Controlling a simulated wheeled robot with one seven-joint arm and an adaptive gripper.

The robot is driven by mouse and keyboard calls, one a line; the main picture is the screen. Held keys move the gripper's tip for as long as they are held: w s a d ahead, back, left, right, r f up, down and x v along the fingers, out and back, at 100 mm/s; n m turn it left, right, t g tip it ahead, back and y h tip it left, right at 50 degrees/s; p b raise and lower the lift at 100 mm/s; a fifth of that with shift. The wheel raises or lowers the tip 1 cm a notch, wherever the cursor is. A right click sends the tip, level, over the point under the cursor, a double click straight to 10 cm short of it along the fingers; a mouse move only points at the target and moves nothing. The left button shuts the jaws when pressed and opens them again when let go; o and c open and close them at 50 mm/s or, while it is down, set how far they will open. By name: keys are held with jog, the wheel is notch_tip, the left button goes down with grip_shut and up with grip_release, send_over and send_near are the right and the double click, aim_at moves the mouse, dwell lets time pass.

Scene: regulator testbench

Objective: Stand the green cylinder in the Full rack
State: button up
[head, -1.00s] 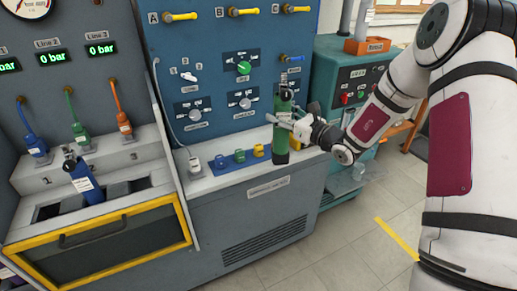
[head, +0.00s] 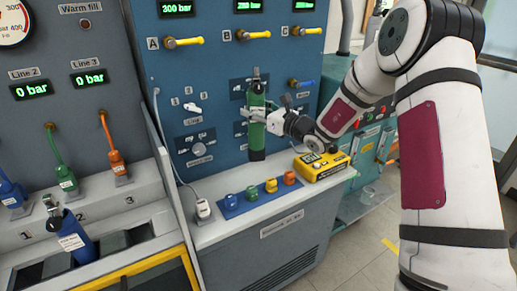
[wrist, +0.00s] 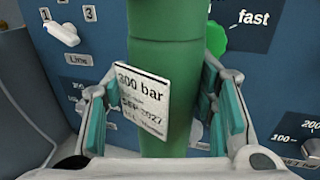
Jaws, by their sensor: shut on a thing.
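The green cylinder (head: 257,132) is upright in my gripper (head: 256,118), in front of the blue panel and above the bench ledge. In the wrist view the green cylinder (wrist: 163,55) stands between the teal finger pads of my gripper (wrist: 160,120). Its white tag (wrist: 143,95) reads "300 bar" and "SEP 2027". The lower end of the cylinder is clear of the ledge in the head view. I see nothing labelled as the Full rack.
A blue cylinder (head: 72,238) leans in a slot of the filling station at left. Small coloured fittings sit on a blue strip (head: 250,198) on the ledge. A yellow box (head: 321,165) stands right of them. Hoses and yellow valve handles (head: 184,42) stick out.

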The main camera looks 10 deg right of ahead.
aim_at(261, 137)
jog(key=shift+f, duration=4.35)
jog(key=o, duration=1)
jog(key=shift+f, duration=0.3)
jog(key=o, duration=0.4)
jog(key=shift+r, duration=0.15)
